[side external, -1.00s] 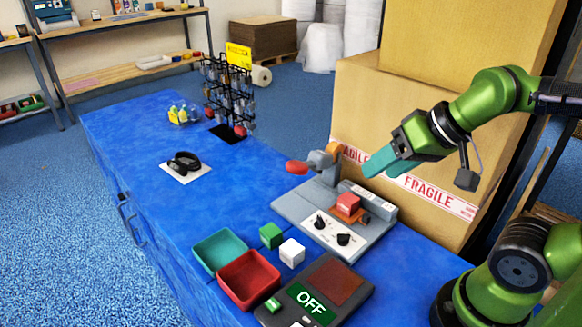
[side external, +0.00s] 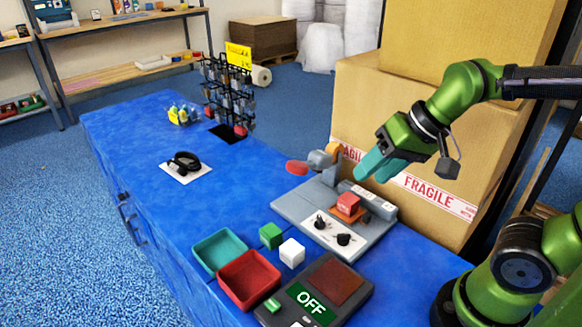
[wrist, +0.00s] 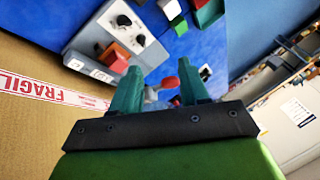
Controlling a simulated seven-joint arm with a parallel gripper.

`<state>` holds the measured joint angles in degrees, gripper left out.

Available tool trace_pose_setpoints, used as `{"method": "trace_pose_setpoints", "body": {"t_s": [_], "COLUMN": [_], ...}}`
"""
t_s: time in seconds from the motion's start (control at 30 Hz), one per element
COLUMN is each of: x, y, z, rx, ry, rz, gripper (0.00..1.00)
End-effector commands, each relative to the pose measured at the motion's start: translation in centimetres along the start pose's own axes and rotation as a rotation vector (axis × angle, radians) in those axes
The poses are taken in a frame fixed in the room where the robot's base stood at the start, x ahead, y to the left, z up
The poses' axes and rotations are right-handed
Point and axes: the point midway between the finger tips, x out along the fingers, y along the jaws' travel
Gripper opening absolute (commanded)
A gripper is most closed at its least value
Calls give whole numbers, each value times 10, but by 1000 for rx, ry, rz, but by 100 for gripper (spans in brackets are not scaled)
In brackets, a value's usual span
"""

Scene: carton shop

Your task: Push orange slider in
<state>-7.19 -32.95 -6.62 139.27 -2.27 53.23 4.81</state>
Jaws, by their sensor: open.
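The grey machine base (side external: 300,205) stands on the blue bench with a white knob panel. On it, an orange slider (side external: 346,215) carries a red block (side external: 348,201). An orange part (side external: 334,150) also shows by the machine's raised arm, near its back. My gripper (side external: 363,171) has teal fingers and hangs above the machine's right edge, apart from the slider. In the wrist view my gripper (wrist: 160,82) is open with nothing between its fingers, and the red block (wrist: 117,56) shows left of them. Most of the slider is hidden under the block.
A red-ended handle (side external: 297,167) sticks out left from the machine arm. Large cartons (side external: 400,130) stand close behind it. Green (side external: 271,236) and white (side external: 292,252) cubes, teal (side external: 217,250) and red (side external: 248,280) trays and an "OFF" panel (side external: 315,297) lie in front.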

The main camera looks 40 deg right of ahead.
Motion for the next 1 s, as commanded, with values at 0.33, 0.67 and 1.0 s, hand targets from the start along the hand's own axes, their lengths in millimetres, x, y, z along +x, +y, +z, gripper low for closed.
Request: {"method": "trace_pose_setpoints", "body": {"t_s": [0.33,0.67,1.0], "x": [36,42,32], "y": [33,70,80], "z": [-41,-72,-78], "rx": [1023,2024,2601], "ry": [-110,184,435], "rz": [287,561,597], "gripper": [45,45,45]}}
